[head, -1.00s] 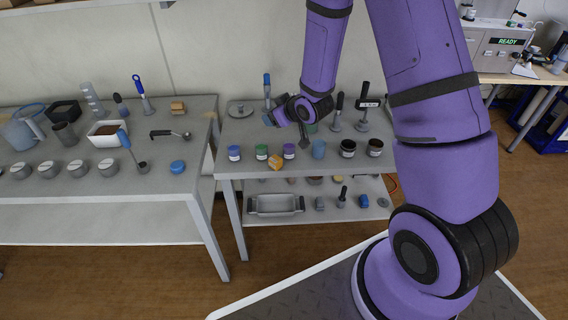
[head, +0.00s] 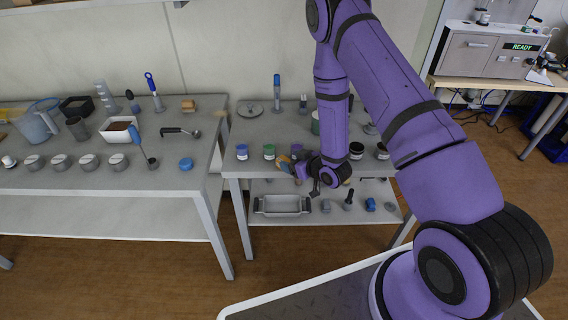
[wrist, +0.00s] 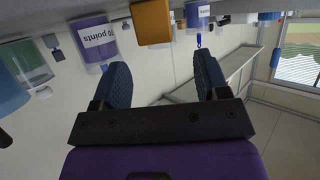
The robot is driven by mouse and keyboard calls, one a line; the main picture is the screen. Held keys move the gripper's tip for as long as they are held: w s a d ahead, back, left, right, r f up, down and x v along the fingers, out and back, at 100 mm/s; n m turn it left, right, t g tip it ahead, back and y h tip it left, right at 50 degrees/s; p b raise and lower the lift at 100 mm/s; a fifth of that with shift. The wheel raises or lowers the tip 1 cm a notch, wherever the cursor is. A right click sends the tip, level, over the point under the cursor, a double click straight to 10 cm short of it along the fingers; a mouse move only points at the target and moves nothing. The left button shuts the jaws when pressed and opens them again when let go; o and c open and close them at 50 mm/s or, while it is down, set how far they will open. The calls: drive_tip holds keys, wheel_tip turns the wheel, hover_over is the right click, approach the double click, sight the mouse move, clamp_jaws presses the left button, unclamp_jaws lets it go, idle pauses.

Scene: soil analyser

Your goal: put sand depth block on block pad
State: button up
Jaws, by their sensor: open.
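An orange-yellow block (head: 284,161), likely the sand depth block, stands at the front edge of the right table among the jars. It shows large in the wrist view (wrist: 151,22), beside a purple-labelled jar (wrist: 93,42). My gripper (wrist: 160,68) is open and empty, its dark fingers spread below the block in that view, not around it. In the head view my gripper (head: 294,168) is close to the block and partly covers it. A small tan block (head: 188,105) lies on the left table. I cannot tell which thing is the block pad.
Blue-lidded (head: 242,151) and green-lidded (head: 269,151) jars stand left of the block, dark jars (head: 356,150) to the right. A grey tray (head: 282,205) and small items lie on the lower shelf. The left table (head: 215,150) holds tins, a jug and tools.

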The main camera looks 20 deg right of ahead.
sight(282, 158)
drive_tip(key=shift+f+x, duration=0.15)
drive_tip(key=shift+x, duration=1.75)
drive_tip(key=shift+f+x, duration=0.15)
drive_tip(key=shift+x, duration=1.75)
drive_tip(key=shift+s+d, duration=0.1)
drive_tip(key=shift+d, duration=0.05)
drive_tip(key=c, duration=1.1)
drive_tip(key=shift+r, duration=0.15)
drive_tip(key=shift+r, duration=0.95)
drive_tip(key=shift+s+r, duration=0.55)
drive_tip(key=shift+r, duration=0.15)
drive_tip(key=s+r, duration=0.1)
drive_tip(key=s, duration=1.4)
drive_tip(key=w+d+r+m+t+h, duration=0.1)
drive_tip(key=w+d+r+m+h, duration=0.4)
drive_tip(key=w+d, duration=0.3)
drive_tip(key=shift+w+r+h, duration=0.4)
drive_tip(key=shift+w+h, duration=0.15)
drive_tip(key=shift+h, duration=0.05)
